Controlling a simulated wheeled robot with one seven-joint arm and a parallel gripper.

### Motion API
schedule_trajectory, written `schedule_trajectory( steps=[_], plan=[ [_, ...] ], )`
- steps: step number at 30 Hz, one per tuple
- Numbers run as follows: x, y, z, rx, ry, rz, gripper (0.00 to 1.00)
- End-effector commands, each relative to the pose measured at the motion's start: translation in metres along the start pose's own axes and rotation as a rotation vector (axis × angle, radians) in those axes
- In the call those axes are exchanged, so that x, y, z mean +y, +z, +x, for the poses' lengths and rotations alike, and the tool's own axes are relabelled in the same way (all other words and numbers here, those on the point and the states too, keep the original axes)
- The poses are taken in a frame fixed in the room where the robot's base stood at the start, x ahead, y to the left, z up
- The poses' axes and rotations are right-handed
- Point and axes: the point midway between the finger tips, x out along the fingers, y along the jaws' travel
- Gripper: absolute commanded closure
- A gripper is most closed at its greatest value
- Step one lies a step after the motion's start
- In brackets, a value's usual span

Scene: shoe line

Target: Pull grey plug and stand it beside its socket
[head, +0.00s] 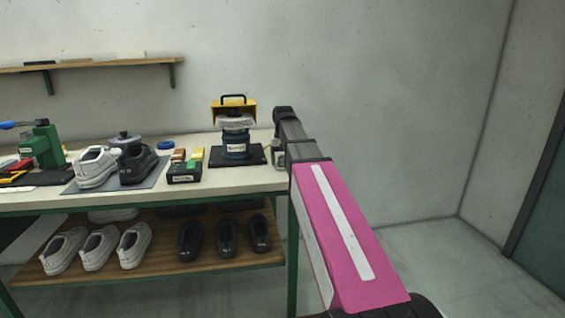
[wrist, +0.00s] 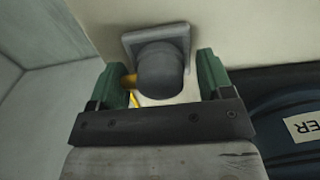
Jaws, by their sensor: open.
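The grey plug (wrist: 160,75) shows in the wrist view as a dark rounded body in front of its lighter grey, square socket (wrist: 134,40). It appears to be seated in the socket. A yellow cable (wrist: 130,81) comes out of the plug's left side. My gripper (wrist: 161,62) is open, with one green finger on each side of the plug. Gaps show between the plug and both fingers. In the head view my gripper (head: 279,152) is at the bench's right end. The plug and socket cannot be made out there, and my arm covers part of that area.
A blue and yellow machine (head: 236,147) on a dark mat stands just left of my gripper; its blue body (wrist: 285,125) shows in the wrist view. The bench (head: 220,184) also holds shoes (head: 95,168), a small box (head: 184,172) and a green press (head: 42,147). Floor right is clear.

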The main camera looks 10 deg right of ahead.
Motion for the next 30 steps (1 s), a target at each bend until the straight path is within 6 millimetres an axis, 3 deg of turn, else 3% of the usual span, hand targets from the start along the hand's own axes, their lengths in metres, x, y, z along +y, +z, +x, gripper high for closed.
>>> schedule_trajectory(
  steps=[9,15,30],
  plan=[
    [0.0,0.0,0.0,0.0,0.0,0.0,0.3],
    [0.0,0.0,0.0,0.0,0.0,0.0,0.91],
    [0.0,-0.001,-0.011,0.001,0.0,0.0,0.91]
  ],
)
